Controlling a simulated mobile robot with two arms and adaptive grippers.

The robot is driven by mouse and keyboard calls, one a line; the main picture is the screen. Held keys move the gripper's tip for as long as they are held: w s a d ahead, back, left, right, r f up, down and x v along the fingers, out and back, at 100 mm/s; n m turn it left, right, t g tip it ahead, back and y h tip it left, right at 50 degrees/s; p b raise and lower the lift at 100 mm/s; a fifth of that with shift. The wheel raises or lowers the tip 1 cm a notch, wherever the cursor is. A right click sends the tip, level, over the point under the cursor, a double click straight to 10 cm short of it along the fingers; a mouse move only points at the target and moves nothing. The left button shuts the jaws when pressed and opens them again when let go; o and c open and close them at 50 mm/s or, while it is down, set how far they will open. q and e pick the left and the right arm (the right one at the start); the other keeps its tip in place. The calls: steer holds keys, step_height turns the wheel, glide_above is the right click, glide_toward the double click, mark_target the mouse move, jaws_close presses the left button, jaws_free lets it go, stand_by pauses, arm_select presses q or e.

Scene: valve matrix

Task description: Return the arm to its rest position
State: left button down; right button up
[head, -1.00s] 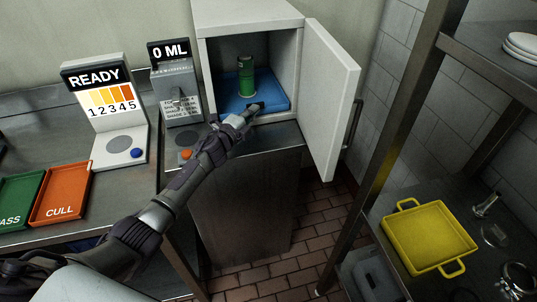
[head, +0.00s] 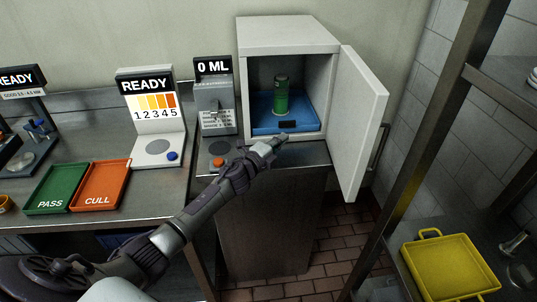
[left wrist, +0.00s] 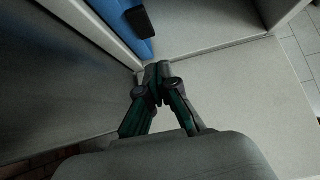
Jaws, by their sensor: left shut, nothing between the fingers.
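My left arm (head: 190,213) reaches from the lower left toward the open white cabinet. My left gripper (head: 280,140) is at the cabinet's front opening, near its bottom edge. The left wrist view shows the two fingers (left wrist: 158,72) together with nothing between them. A green can (head: 281,97) stands upright on a blue tray (head: 262,122) inside the cabinet, behind the gripper and apart from it. A corner of the blue tray also shows in the left wrist view (left wrist: 112,12). My right gripper is not in view.
The cabinet door (head: 362,120) stands open to the right. Left of the cabinet are a 0 ML dispenser (head: 214,95), a READY shade station (head: 157,148), an orange CULL tray (head: 112,178) and a green PASS tray (head: 62,182). A yellow pan (head: 450,270) lies on the right shelf.

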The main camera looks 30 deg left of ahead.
arm_select(q)
steer(key=shift+s+a+f, duration=0.35)
steer(key=shift+s+a, duration=0.05)
steer(key=shift+s, duration=0.15)
steer(key=shift+s+a+f, duration=0.3)
steer(key=shift+s+a, duration=0.05)
steer(key=shift+s, duration=0.2)
steer(key=s+d+f+n+g+y, duration=0.1)
steer(key=s+d+f+n+g, duration=0.35)
steer(key=s, duration=0.95)
steer(key=s+d+f+n+g+y, duration=0.1)
steer(key=s+d+f+n+g, duration=0.15)
steer(key=s+n+g, duration=0.8)
steer(key=s+d+f+n+t+y, duration=0.1)
steer(key=s+d+f+n, duration=0.25)
steer(key=s, duration=1.35)
step_height(320, 180, down, 28)
steer(key=s+g, duration=0.1)
steer(key=s, duration=0.2)
steer(key=s+a+f+g, duration=0.1)
steer(key=s+a+f, duration=0.2)
steer(key=s+f, duration=1.1)
steer(key=shift+s+a+f+g+b, duration=0.2)
steer(key=shift+s+f+g+b, duration=0.15)
steer(key=shift+s, duration=0.55)
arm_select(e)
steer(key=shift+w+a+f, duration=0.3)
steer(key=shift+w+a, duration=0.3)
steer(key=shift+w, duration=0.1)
